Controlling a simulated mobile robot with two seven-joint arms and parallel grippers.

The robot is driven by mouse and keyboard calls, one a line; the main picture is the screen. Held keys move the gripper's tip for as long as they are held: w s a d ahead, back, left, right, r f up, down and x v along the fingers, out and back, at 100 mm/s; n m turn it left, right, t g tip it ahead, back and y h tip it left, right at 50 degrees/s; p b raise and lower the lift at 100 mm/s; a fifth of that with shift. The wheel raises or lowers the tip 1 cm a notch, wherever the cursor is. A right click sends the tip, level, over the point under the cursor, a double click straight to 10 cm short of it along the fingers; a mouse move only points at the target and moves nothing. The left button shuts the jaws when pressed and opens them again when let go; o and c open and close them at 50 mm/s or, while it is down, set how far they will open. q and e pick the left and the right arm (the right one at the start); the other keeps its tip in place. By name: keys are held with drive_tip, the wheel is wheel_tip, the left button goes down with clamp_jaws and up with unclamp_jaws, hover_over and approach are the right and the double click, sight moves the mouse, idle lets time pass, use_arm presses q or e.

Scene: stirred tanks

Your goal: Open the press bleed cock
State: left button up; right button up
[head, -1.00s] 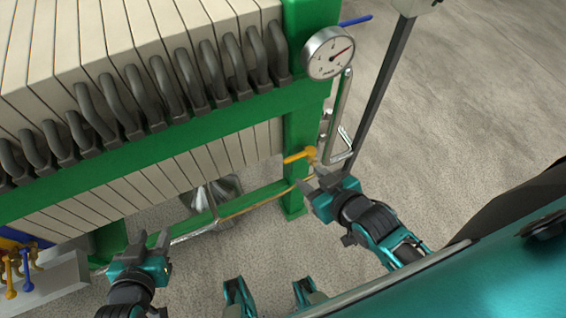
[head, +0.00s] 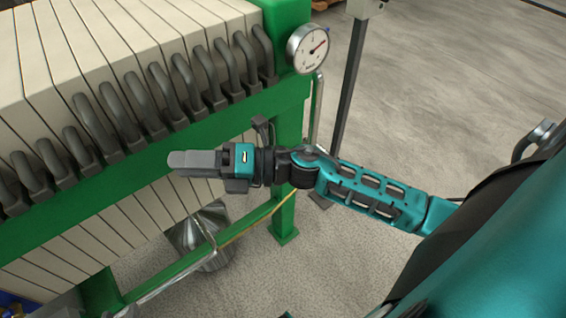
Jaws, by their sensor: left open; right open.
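The press (head: 150,135) with its pale plates and green frame fills the left of the head view. Its pressure gauge (head: 307,49) is at the top of the green end post, with a metal pipe (head: 316,105) running down beside it. The bleed cock's yellow lever does not show now; my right arm crosses the area below the gauge. My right gripper (head: 180,163) is open and empty, pointing left in front of the press's green beam. The fingers are seen from the side, so their gap is hidden. My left gripper is out of view.
A row of dark curved handles (head: 160,95) lines the press's front edge. A shiny metal vessel (head: 190,238) and a thin yellowish line (head: 255,220) are low by the lower rail. A dark post (head: 349,85) stands right of the gauge.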

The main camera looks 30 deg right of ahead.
drive_tip(key=d+f+n+g+h+b, duration=0.2)
drive_tip(key=f+n+g+h, duration=0.15)
drive_tip(key=n, duration=0.45)
drive_tip(key=d+f+n+g+h+b, duration=0.1)
drive_tip(key=d+f+n+g+h, duration=0.15)
drive_tip(key=f+n+g, duration=0.35)
drive_tip(key=w+d+n+t+h+b, duration=0.1)
drive_tip(key=w+d+n+h, duration=0.15)
drive_tip(key=d, duration=0.45)
drive_tip(key=w+d+n+h+b, duration=0.1)
drive_tip(key=d+n+h, duration=0.1)
drive_tip(key=d+h, duration=0.35)
drive_tip(key=w+d+n+t+h+b, duration=0.1)
drive_tip(key=d+n+h, duration=0.1)
drive_tip(key=d, duration=0.6)
use_arm(q)
wheel_tip(320, 180, down, 7)
drive_tip(key=d+b, duration=0.1)
drive_tip(key=b, duration=0.1)
drive_tip(key=shift+w+d, duration=0.3)
drive_tip(key=shift+d, duration=0.1)
use_arm(e)
drive_tip(key=x, duration=1.3)
drive_tip(key=shift+a+f, duration=0.1)
drive_tip(key=shift+f, duration=0.15)
use_arm(q)
drive_tip(key=shift+d+r, duration=0.1)
use_arm(e)
clamp_jaws()
